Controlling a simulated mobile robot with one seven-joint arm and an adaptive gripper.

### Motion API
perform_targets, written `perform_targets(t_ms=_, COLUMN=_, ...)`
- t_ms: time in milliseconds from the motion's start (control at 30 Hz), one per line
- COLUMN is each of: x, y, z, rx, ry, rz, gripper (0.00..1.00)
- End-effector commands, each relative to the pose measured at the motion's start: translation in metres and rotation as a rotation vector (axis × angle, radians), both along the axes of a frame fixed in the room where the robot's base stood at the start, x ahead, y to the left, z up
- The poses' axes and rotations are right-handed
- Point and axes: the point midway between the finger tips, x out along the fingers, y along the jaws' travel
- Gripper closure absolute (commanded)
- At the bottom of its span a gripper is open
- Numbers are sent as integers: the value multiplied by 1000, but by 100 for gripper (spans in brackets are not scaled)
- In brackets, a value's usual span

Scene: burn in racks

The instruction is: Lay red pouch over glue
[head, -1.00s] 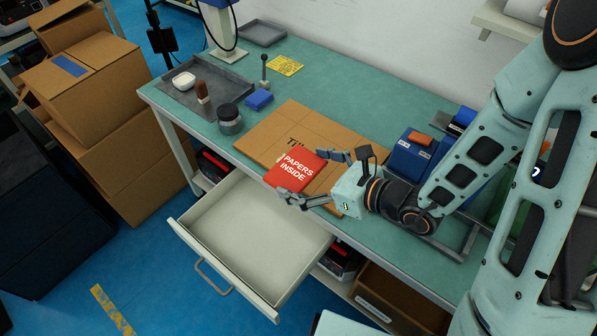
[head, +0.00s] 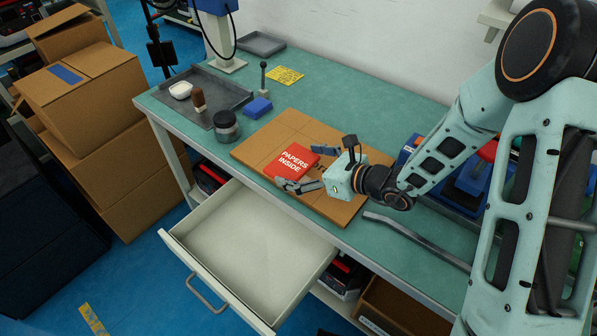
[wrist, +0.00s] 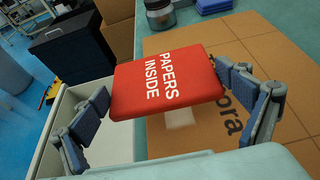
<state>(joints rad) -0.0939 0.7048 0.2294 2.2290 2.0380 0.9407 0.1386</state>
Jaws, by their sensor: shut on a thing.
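The red pouch (head: 292,160), printed "PAPERS INSIDE", is held flat between the fingers of my gripper (head: 298,168) over the cardboard sheet (head: 262,142) on the bench. In the wrist view the pouch (wrist: 166,82) spans between my two fingers and appears a little above the cardboard. A pale patch (wrist: 181,118) shows on the cardboard just below the pouch's near edge; it may be the glue, partly covered from view. Printed letters show on the cardboard beside my right-hand finger.
An open, empty drawer (head: 243,246) juts out below the bench front. A dark jar (head: 226,126), a blue block (head: 257,107) and a grey tray (head: 212,88) stand left of and behind the cardboard. Blue bins (head: 470,178) stand to the right. The back of the bench is mostly clear.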

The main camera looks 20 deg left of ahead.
Motion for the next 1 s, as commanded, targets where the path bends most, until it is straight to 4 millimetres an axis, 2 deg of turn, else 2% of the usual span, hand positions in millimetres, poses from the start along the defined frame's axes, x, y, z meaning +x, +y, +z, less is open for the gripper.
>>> perform_targets(t_ms=167, x=7, y=4, z=-9, rx=1, ry=0, rz=1, gripper=34)
perform_targets(t_ms=267, x=14, y=8, z=-21, rx=0, ry=1, rz=1, gripper=34)
perform_targets(t_ms=433, x=13, y=7, z=-42, rx=2, ry=2, rz=0, gripper=34)
perform_targets(t_ms=933, x=13, y=7, z=-50, rx=2, ry=-1, rz=0, gripper=34)
perform_targets(t_ms=967, x=13, y=7, z=-48, rx=1, ry=-1, rz=0, gripper=3)
perform_targets(t_ms=1000, x=13, y=7, z=-48, rx=1, ry=-1, rz=0, gripper=0)
